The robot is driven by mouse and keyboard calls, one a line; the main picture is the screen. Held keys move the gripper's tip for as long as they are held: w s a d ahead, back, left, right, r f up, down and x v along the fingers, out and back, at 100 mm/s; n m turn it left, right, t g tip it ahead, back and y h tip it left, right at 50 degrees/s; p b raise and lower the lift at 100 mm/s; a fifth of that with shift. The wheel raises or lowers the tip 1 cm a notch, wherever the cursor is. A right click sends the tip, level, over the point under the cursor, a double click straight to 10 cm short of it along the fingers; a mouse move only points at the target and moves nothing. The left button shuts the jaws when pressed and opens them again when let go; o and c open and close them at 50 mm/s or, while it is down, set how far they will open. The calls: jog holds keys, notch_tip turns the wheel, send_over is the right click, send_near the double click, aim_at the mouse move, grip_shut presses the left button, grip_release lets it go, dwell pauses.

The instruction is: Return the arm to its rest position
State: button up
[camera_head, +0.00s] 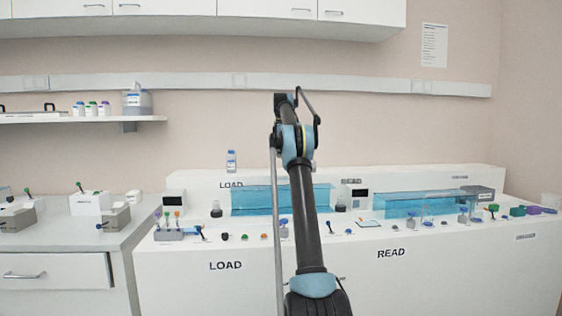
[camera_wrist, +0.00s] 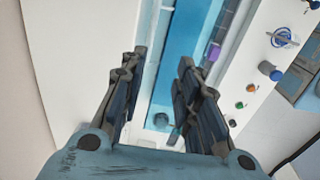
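My arm rises through the middle of the head view, in front of the white bench. My gripper (camera_wrist: 160,75) fills the lower part of the wrist view. Its two fingers stand well apart with nothing between them, so it is open and empty. The wrist view looks down past the fingers onto a blue track (camera_wrist: 184,50) and the white bench top beside it. In the head view the gripper's fingers are too small to make out at the arm's upper end.
The bench has a left blue track (camera_head: 255,200) by LOAD and a right blue track (camera_head: 415,203) by READ. Small coloured caps and tubes lie along its front. A rack with tubes (camera_head: 176,234) stands at the left end. A wall shelf (camera_head: 60,118) and cabinets (camera_head: 165,30) are behind.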

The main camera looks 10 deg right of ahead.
jog(key=shift+r, duration=0.2)
jog(key=shift+s, duration=0.1)
jog(key=s+a+r+m, duration=0.2)
jog(key=s, duration=0.6)
jog(key=s+a+r+m, duration=0.2)
jog(key=s+m, duration=0.1)
jog(key=s, duration=0.5)
jog(key=s+a+f+m, duration=0.1)
jog(key=s+f+m, duration=0.15)
jog(key=s, duration=0.75)
jog(key=s+a+f+m, duration=0.2)
jog(key=s+f, duration=0.1)
jog(key=s, duration=0.6)
jog(key=s+a+f+m+t, duration=0.1)
jog(key=s+f+m, duration=0.6)
jog(key=s+f, duration=2.4)
jog(key=s+a, duration=0.1)
jog(key=s, duration=0.2)
jog(key=shift+a+f, duration=0.15)
jog(key=shift+f, duration=0.05)
jog(key=shift+w+m, duration=0.1)
jog(key=shift+m, duration=0.15)
